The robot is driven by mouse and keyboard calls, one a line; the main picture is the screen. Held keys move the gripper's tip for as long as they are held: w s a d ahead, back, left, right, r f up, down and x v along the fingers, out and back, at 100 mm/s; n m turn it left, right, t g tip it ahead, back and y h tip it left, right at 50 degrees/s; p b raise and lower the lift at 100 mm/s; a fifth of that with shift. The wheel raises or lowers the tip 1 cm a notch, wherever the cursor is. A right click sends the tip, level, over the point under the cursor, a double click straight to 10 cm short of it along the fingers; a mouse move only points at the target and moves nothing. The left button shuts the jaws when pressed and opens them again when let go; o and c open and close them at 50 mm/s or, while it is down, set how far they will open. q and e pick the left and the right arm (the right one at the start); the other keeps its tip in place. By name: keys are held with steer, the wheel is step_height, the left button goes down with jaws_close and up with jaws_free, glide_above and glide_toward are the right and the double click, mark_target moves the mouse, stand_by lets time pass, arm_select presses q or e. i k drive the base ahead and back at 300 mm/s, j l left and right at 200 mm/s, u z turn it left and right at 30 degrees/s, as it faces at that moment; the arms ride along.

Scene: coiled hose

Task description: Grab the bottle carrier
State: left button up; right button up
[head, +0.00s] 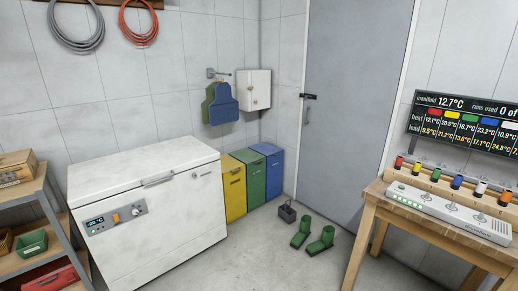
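A small dark grey box with an upright handle (287,213), which looks like the bottle carrier, stands on the floor in the head view. It is in front of the blue bin and left of the green boots. It is too small to tell whether bottles are in it. Neither of my grippers is in view.
A white chest freezer (150,215) stands at left, with a shelf unit (42,183) beside it. Yellow (233,190), green (253,180) and blue bins (274,172) line the wall. A wooden table (372,205) is at right. The middle floor is clear.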

mark_target(287, 209)
steer(key=i, duration=3.55)
